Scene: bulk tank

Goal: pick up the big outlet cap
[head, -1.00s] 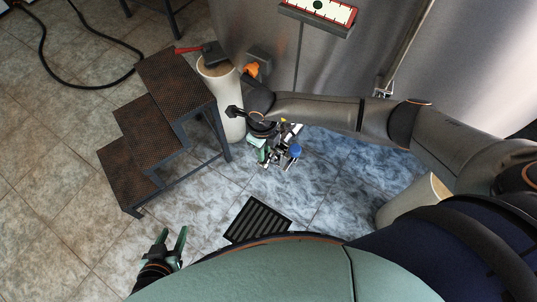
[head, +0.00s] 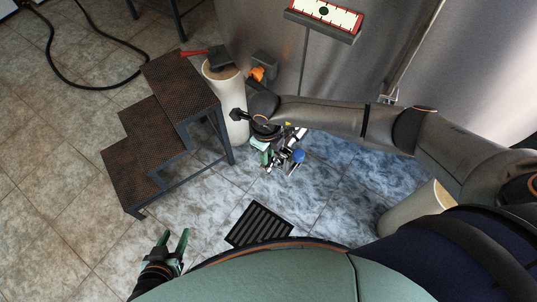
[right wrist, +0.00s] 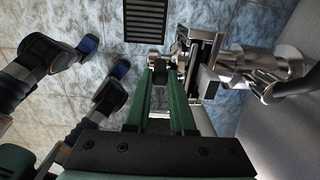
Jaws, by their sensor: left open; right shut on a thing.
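My right gripper (head: 268,160) is low beside the tank's outlet fittings (head: 291,150). In the right wrist view its two green fingers (right wrist: 168,76) are closed on a small dark and silver piece (right wrist: 155,58), which looks like the big outlet cap; the fingers hide part of it. Silver outlet pipework (right wrist: 262,64) lies to the right of the fingers, with flat metal plates close beside them. I cannot tell whether the held piece touches the pipework. My left gripper (head: 172,243) is open and empty above the tiled floor at the lower left.
Rusty-topped steps (head: 140,160) stand left of my right arm. The steel tank (head: 370,40) fills the back right.

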